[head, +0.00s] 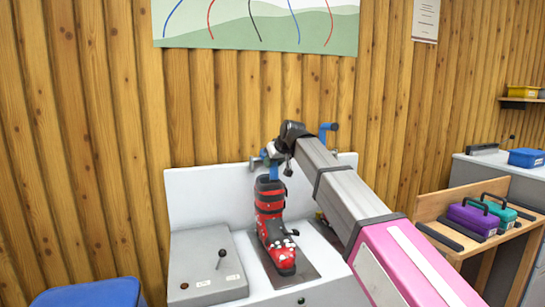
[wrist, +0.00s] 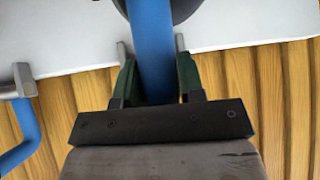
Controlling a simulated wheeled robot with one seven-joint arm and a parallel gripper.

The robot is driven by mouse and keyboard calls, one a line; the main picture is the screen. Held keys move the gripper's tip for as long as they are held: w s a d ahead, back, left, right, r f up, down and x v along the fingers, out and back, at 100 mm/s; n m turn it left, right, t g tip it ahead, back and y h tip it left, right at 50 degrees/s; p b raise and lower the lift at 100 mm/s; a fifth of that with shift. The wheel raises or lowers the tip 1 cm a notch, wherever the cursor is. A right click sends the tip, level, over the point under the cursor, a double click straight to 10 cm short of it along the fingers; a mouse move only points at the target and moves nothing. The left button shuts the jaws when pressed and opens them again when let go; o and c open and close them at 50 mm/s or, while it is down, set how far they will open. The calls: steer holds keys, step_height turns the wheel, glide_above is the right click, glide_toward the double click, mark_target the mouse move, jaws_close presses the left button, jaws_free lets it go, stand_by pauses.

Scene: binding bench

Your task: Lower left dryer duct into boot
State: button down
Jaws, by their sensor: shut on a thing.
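The left dryer duct (wrist: 154,50) is a blue tube. It passes between the green finger pads of my gripper (wrist: 157,85), which is shut on it. In the head view the duct (head: 274,172) shows just above the boot, partly hidden by my gripper (head: 272,156). The boot (head: 272,228) is a red and black ski boot standing upright on a dark plate on the white bench. The duct's lower end is at the boot's cuff; I cannot tell whether it is inside. A dark round edge (wrist: 185,8) lies behind the duct in the wrist view.
A second blue duct (head: 325,131) stands to the right, also in the wrist view (wrist: 22,130). A grey box with a lever (head: 206,262) is left of the boot. My arm covers the bench's right side. Purple (head: 472,219) and teal (head: 497,208) toolboxes sit on a wooden table.

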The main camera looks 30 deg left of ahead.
steer(key=shift+s+d+f+t+y, duration=0.15)
steer(key=shift+f+t+y, duration=0.45)
steer(key=shift+f+y, duration=0.45)
steer(key=shift+f, duration=0.25)
steer(key=c, duration=0.7)
jaws_free()
steer(key=shift+c, duration=0.2)
steer(key=v, duration=1)
steer(key=shift+s+r, duration=0.15)
steer(key=shift+r, duration=0.2)
steer(key=shift+d, duration=0.15)
